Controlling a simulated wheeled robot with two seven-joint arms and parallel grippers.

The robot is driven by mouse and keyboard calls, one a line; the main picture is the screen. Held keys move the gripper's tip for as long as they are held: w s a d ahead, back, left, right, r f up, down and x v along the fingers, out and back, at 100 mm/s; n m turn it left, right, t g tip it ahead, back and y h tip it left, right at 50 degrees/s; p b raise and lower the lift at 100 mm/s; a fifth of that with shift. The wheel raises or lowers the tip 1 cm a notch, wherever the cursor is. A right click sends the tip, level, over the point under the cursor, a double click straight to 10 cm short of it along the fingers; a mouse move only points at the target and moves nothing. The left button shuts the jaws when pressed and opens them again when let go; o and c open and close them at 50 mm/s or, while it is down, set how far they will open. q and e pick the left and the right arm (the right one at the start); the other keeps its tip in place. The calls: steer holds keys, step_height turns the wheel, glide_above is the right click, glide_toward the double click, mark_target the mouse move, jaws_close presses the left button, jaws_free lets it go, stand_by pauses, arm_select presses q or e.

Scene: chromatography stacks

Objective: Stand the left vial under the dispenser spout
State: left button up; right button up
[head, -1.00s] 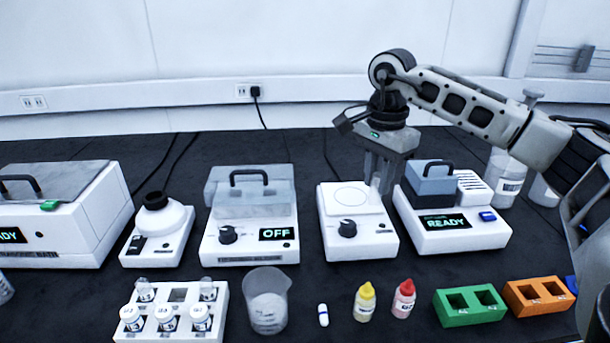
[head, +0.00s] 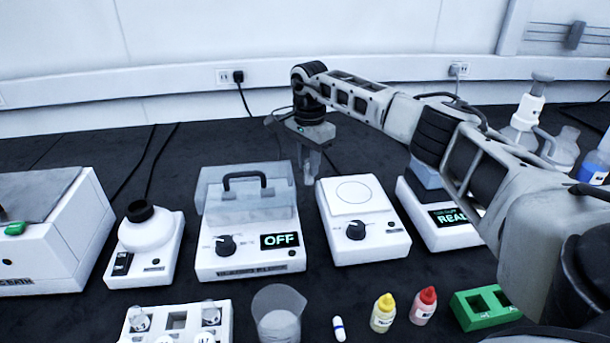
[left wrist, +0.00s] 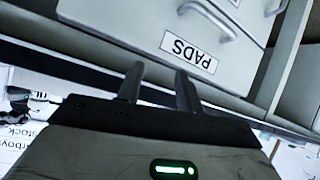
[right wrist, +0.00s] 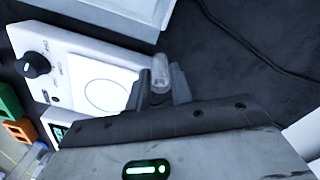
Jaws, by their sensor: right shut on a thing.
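My right gripper (head: 312,168) is shut on a small clear glass vial, which shows between the fingers in the right wrist view (right wrist: 160,72). It holds the vial behind the gap between the device reading OFF and the white plate device. A white-topped bottle (head: 527,112), which looks like the dispenser, stands at the back right, partly behind my right arm; its spout is hard to make out. The white vial rack (head: 228,325) at the lower left holds clear vials in its back row, with an empty middle slot between them. My left gripper (left wrist: 160,88) is open and empty, before a drawer marked PADS.
The OFF device (head: 250,262) and the white plate device (head: 362,225) stand mid-bench, with the READY device (head: 440,230) to the right. A beaker (head: 278,318), yellow-capped (head: 383,312) and red-capped (head: 424,305) bottles and a green block (head: 485,308) line the front.

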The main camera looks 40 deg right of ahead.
steer(key=shift+w+f, duration=0.6)
steer(key=shift+f, duration=0.1)
steer(key=shift+w+f, duration=0.15)
steer(key=shift+f, duration=1.55)
steer(key=shift+f, duration=0.2)
steer(key=o, duration=0.7)
steer(key=shift+r, duration=0.1)
steer(key=shift+c, duration=0.2)
